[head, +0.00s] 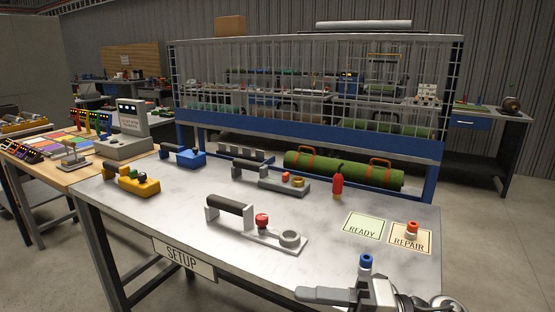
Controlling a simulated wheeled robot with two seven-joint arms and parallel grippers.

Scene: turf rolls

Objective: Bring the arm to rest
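One gripper (325,296) of mine, at the bottom right and apparently the right one, is above or beside the table's near right corner. Its fingers are seen edge-on, so I cannot tell whether they are apart. A blue-capped piece (366,263) shows just behind it; its lower part is hidden, and I cannot tell whether it touches the gripper. My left gripper is out of view. The metal SETUP table (330,215) holds a grey handled tool (255,225) with a red knob, and an orange-capped white piece (411,231) on the REPAIR card (398,244).
The READY card (363,226) is bare. A red bottle-like item (337,182), another grey handled tool (270,178), a yellow one (131,181) and a blue one (184,156) stand farther back. Behind is a mesh-fronted blue rack (300,138) with a green turf roll (345,170).

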